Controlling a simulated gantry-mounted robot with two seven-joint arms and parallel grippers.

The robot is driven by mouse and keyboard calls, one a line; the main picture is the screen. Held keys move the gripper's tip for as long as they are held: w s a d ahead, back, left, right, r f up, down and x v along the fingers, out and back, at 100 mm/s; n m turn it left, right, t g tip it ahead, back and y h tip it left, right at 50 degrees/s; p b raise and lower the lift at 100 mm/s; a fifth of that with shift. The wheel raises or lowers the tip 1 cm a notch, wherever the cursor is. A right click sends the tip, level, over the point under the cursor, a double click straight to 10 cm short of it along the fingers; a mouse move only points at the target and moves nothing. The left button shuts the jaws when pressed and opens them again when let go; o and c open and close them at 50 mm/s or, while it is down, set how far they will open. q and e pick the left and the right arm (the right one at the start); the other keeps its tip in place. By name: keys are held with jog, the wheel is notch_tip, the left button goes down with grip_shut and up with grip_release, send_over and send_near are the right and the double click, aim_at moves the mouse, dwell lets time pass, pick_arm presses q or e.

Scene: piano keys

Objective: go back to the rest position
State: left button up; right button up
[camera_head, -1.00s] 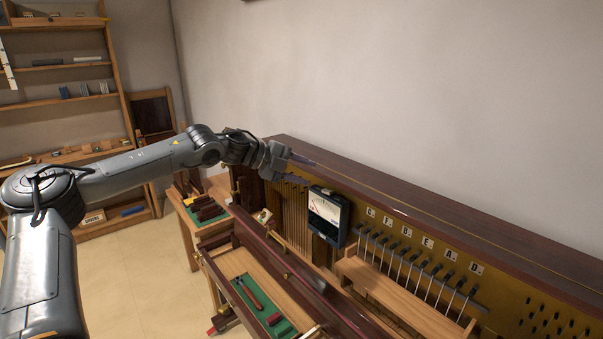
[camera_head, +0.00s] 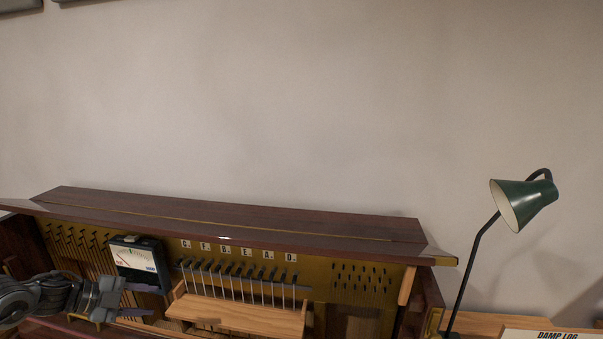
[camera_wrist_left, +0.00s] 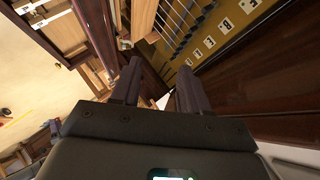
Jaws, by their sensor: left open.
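My left gripper (camera_head: 128,298) comes in at the lower left of the head view, in front of the open piano (camera_head: 240,212). It is open and empty. In the left wrist view its two dark fingers (camera_wrist_left: 160,88) stand apart with nothing between them. The meter (camera_head: 136,257) with a white dial hangs on the piano just above and behind the gripper in the head view; I cannot tell whether they touch. My right gripper is in neither view.
A wooden rack (camera_head: 240,315) with several hammers stands right of the meter, below letter tags (camera_head: 240,250). A green lamp (camera_head: 522,200) stands at the right, near a sheet marked "DAMP LOG" (camera_head: 552,334).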

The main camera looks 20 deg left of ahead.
pick_arm(q)
jog(key=s+d+f+n+g+h, duration=0.1)
jog(key=s+d+f+h, duration=0.1)
jog(key=d+f, duration=0.75)
jog(key=s+d+f+n+h, duration=0.1)
jog(key=s+d+f+h, duration=0.1)
jog(key=d+f, duration=0.75)
jog(key=s+d+f+n+t+y, duration=0.2)
jog(key=s+d+n, duration=0.25)
jog(key=d, duration=0.65)
jog(key=s+d+f+n+t+y, duration=0.1)
jog(key=s+d+f+n, duration=0.3)
jog(key=d, duration=0.7)
jog(key=s+a+r+n+g+y, duration=0.2)
jog(key=s+a+n+g+y, duration=0.5)
jog(key=s, duration=0.5)
notch_tip(320, 180, up, 25)
jog(key=m+g+p, duration=0.1)
jog(key=p, duration=2.4)
jog(key=shift+w+r, duration=0.15)
jog(key=shift+w, duration=0.05)
jog(key=shift+m, duration=0.25)
